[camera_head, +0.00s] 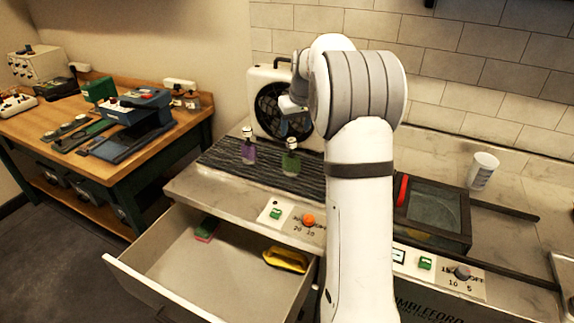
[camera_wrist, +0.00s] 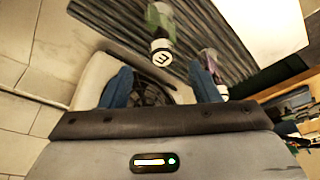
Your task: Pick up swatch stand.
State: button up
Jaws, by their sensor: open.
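I cannot pick out a swatch stand for certain in either view. My gripper (camera_wrist: 163,86) is open, with its two blue fingers spread and nothing held between them. In the head view my gripper (camera_head: 291,108) is partly hidden by my arm, in front of a white fan unit (camera_head: 258,90). A green bottle (camera_head: 291,163) and a purple bottle (camera_head: 248,152) stand upright on a dark striped mat (camera_head: 222,163). In the wrist view the green bottle (camera_wrist: 160,20) and purple bottle (camera_wrist: 209,62) appear beyond the fingers. The fan's pale housing (camera_wrist: 97,78) shows behind the fingers.
An open drawer (camera_head: 200,268) juts out below the counter, holding a pink-green sponge (camera_head: 207,229) and a yellow item (camera_head: 286,260). A dark glass-topped box (camera_head: 434,212) and a white cup (camera_head: 483,170) stand right of my arm. A wooden workbench (camera_head: 165,150) is at left.

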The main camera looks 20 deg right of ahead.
aim_at(292, 140)
jog(key=p+x, duration=0.2)
jog(key=x, duration=0.5)
jog(key=shift+w+a+f, duration=0.1)
jog(key=shift+w+a, duration=0.05)
jog(key=shift+w, duration=0.15)
grip_shut()
dwell(0.4)
